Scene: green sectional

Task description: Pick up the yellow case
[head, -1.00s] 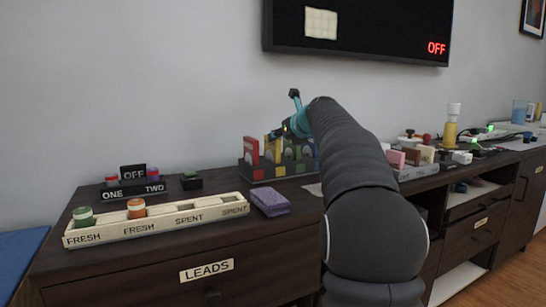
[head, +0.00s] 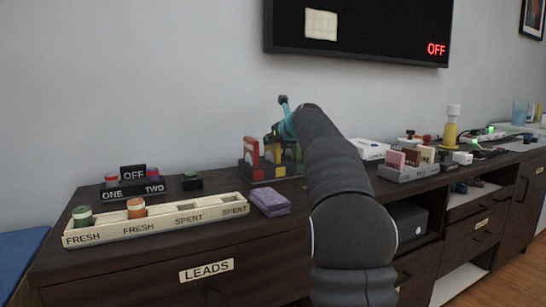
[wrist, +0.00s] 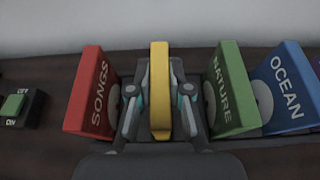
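The yellow case (wrist: 160,85) stands upright in the middle of the wrist view, and part of it shows in the head view (head: 273,153) below my gripper. My gripper (wrist: 159,104) has one finger on each side of the case, with narrow gaps seeming to show between pads and case. It looks open around the case. In the head view my gripper (head: 272,138) is over the rack, partly hidden by my arm. The rack (head: 256,174) has coloured squares along its front.
The red SONGS case (wrist: 92,92) is close on the left. The green NATURE case (wrist: 229,92) and blue OCEAN case (wrist: 288,88) are on the right. A small green-button box (wrist: 20,107) is farther left. A purple block (head: 270,202) lies before the rack. The wall is close behind.

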